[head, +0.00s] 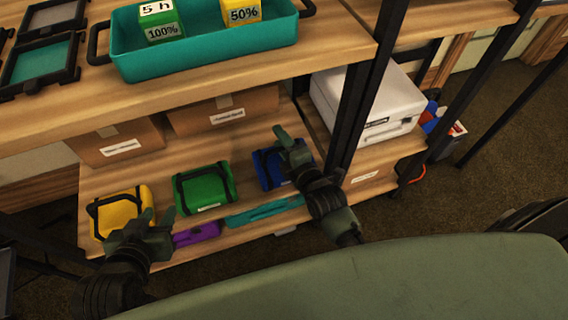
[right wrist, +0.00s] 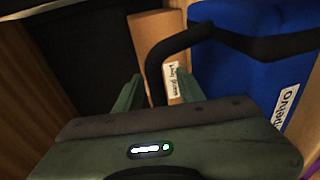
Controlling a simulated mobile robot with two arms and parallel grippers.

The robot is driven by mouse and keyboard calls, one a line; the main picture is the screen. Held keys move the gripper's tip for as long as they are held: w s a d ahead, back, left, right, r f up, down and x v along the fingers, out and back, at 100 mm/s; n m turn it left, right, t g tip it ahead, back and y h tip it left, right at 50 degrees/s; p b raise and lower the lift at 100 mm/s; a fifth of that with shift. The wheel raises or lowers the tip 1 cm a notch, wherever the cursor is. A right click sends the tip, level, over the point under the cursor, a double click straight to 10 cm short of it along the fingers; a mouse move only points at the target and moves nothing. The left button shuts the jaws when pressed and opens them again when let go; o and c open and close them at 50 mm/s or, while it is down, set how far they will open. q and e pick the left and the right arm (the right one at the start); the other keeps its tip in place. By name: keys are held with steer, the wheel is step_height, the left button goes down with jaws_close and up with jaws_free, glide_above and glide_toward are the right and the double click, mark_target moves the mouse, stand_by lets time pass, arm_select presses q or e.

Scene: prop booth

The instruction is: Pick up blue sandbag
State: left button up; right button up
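The blue sandbag (head: 267,170) with black straps lies on the lower shelf, partly hidden by my right gripper. In the right wrist view the blue sandbag (right wrist: 235,75) fills the upper right, with a white label. Its black handle strap (right wrist: 165,52) runs down between the fingers of my right gripper (right wrist: 160,92). These fingers are apart, not closed on the strap. In the head view my right gripper (head: 290,140) is over the bag's right side. My left gripper (head: 155,218) is open and empty, in front of the yellow sandbag (head: 112,213).
A green sandbag (head: 203,187) lies left of the blue one. Purple (head: 197,235) and teal (head: 262,213) items lie along the shelf front. The upper shelf (head: 225,95) overhangs.

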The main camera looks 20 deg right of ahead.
jaws_close()
stand_by(1.4)
steer(key=shift+w+r, duration=0.1)
steer(key=shift+r, duration=0.15)
